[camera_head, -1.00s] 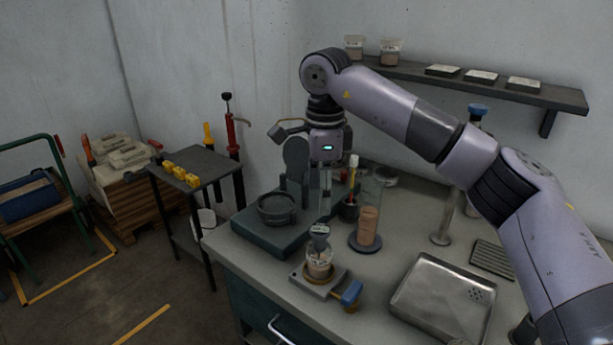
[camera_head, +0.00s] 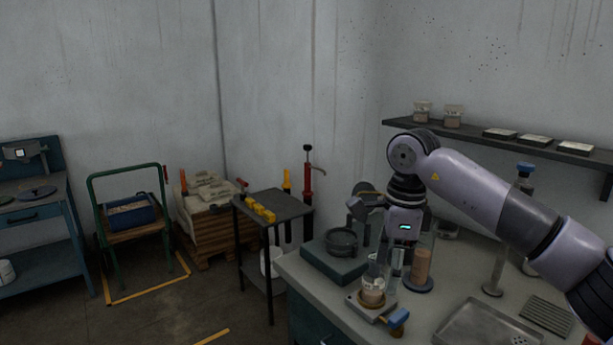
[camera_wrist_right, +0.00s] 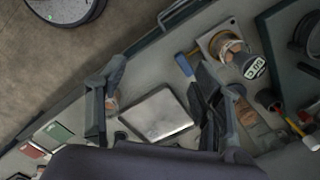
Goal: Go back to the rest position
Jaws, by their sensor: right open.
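My right gripper (camera_head: 386,266) hangs from my arm over the right-hand bench, fingers apart and empty. It appears just above and behind a small jar of pale brown material (camera_head: 373,296) on a plate with a blue handle, partly covering the jar's top. In the right wrist view, the two fingers of my gripper (camera_wrist_right: 158,95) are spread, with a steel tray (camera_wrist_right: 157,114) visible between them below. The jar, with a dark round lettered top (camera_wrist_right: 254,67), lies outside the fingers there. My left gripper is not in view.
The bench holds a dark bowl on a block (camera_head: 342,241), a tall cylinder of brown material (camera_head: 421,266) close by my gripper, and a metal tray (camera_head: 487,328). A wall shelf (camera_head: 500,138) is above. A small table (camera_head: 275,206), green cart (camera_head: 127,232) and open floor lie left.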

